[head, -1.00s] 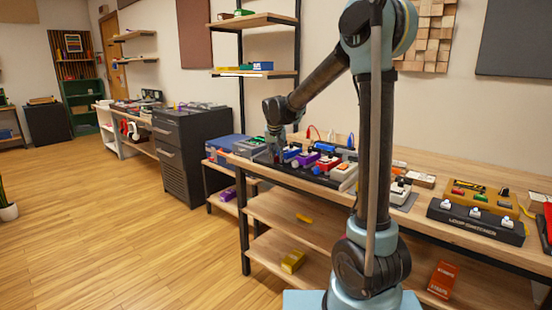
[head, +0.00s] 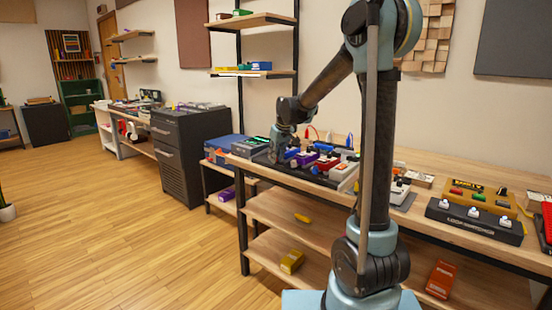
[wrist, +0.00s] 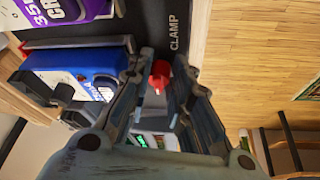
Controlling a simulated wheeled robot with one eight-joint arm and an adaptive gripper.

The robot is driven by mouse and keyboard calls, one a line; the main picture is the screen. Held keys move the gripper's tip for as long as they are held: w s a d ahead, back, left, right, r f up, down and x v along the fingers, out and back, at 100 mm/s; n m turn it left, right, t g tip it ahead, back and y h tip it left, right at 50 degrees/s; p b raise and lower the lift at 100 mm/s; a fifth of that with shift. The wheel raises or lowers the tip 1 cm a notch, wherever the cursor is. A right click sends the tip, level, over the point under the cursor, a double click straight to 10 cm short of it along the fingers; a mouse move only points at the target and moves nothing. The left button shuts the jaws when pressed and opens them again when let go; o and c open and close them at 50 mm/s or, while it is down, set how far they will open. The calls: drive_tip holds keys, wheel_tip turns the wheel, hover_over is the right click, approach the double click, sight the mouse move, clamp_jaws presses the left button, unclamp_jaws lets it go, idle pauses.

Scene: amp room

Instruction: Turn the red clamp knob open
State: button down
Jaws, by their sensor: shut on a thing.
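The red clamp knob (wrist: 160,76) shows in the wrist view, between my fingers and beside a dark board edge printed "CLAMP" (wrist: 174,32). My gripper (wrist: 163,62) is shut on the knob, with one finger on each side of it. In the head view my gripper (head: 279,148) is at the left end of the dark pedalboard (head: 318,179) on the wooden bench. The knob is hidden there behind my gripper.
A blue pedal (wrist: 75,70) and a purple pedal (wrist: 60,10) sit close beside my gripper in the wrist view. More pedals fill the board's right side. A looper pedal (head: 470,222) stands further right on the bench (head: 440,165). Open floor lies left.

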idle(0.4)
drive_tip(key=c, duration=1.7)
unclamp_jaws()
drive_tip(key=v, duration=1.2)
drive_tip(key=shift+w+d, duration=0.1)
drive_tip(key=shift+w, duration=0.05)
drive_tip(key=shift+f, duration=0.1)
drive_tip(key=s+d+f+m, duration=0.2)
drive_tip(key=s+d+f, duration=0.5)
drive_tip(key=s, duration=0.5)
drive_tip(key=s+d+f+m+g+h, duration=0.1)
drive_tip(key=s+d+f, duration=0.5)
drive_tip(key=s, duration=0.7)
drive_tip(key=s+d+f+m+h, duration=0.1)
drive_tip(key=s+d+f+m, duration=0.2)
drive_tip(key=s+d+f, duration=0.4)
drive_tip(key=shift+s+d+f+m+g, duration=0.15)
drive_tip(key=shift+s+d, duration=0.05)
drive_tip(key=shift+s, duration=0.7)
drive_tip(key=shift+s+d+f+m+g, duration=0.1)
drive_tip(key=shift+s+d, duration=0.1)
drive_tip(key=shift+s, duration=0.7)
drive_tip(key=shift+s+d+f+m+g, duration=0.15)
drive_tip(key=shift+s+d, duration=0.1)
drive_tip(key=shift+s, duration=0.65)
